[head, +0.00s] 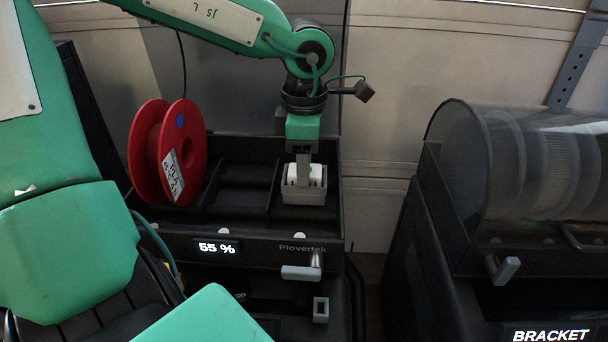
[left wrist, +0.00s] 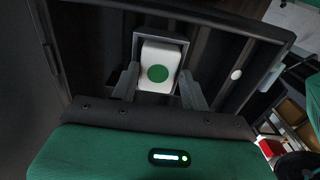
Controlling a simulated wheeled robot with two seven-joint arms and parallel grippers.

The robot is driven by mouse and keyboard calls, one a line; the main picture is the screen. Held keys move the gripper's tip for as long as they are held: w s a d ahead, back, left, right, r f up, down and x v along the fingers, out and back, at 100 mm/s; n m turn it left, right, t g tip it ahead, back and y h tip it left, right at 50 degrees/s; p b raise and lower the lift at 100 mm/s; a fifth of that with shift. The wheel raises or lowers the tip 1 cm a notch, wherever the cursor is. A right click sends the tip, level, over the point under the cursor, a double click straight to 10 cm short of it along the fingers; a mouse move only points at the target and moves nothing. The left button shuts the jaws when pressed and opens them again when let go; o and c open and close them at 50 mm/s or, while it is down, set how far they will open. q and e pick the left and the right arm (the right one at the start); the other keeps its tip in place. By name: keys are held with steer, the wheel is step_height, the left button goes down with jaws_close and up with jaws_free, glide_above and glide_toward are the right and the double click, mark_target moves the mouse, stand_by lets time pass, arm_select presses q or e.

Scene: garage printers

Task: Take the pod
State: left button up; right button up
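The pod (left wrist: 161,58) is a white block with a green dot on its face, seen in the left wrist view. It sits in a small grey open-topped holder, and its white sides also show in the head view (head: 318,175). The holder (head: 304,198) stands in the right compartment of the black tray. My left gripper (head: 304,177) points down at the pod. In the left wrist view, the gripper (left wrist: 158,88) has its fingers apart, one on each side of the pod. Contact with the pod cannot be made out. My right gripper is not in view.
A red spool (head: 170,150) stands in the tray's left compartment. The middle compartment is empty. The black printer (head: 265,247) below reads 55 % and has a grey handle (head: 300,272). A second machine with a clear cover (head: 470,160) stands at right, labelled BRACKET.

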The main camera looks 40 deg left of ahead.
arm_select(q)
steer(key=c, duration=0.5)
steer(key=shift+r+p, duration=0.6)
steer(key=shift+r, duration=1.35)
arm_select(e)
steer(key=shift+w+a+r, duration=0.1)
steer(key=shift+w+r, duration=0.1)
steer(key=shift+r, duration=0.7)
